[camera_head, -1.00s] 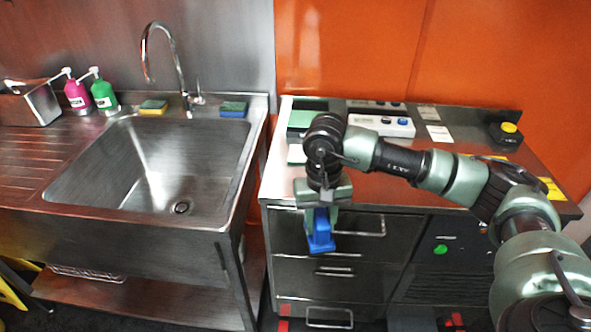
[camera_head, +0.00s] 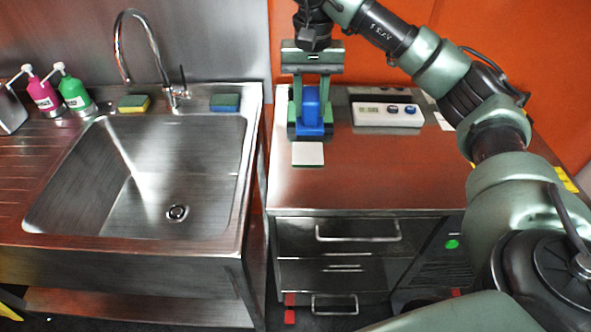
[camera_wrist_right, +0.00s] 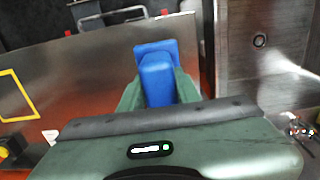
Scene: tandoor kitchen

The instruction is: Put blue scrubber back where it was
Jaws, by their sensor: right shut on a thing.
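The blue scrubber (camera_head: 312,108) is a blocky blue piece with a raised handle. My right gripper (camera_head: 311,128) is shut on it, with a green finger on each side. I cannot tell whether the scrubber touches anything below. A small white card (camera_head: 308,153) lies just in front of it. The right wrist view also shows the scrubber (camera_wrist_right: 157,72) between the fingers. My left gripper is not in view.
A white box with knobs (camera_head: 388,114) stands right of the gripper. Left is a sink (camera_head: 185,180) with a tap (camera_head: 150,50), a yellow-green sponge (camera_head: 133,104), a blue-green sponge (camera_head: 225,102) and pink and green bottles. The counter's front middle is clear.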

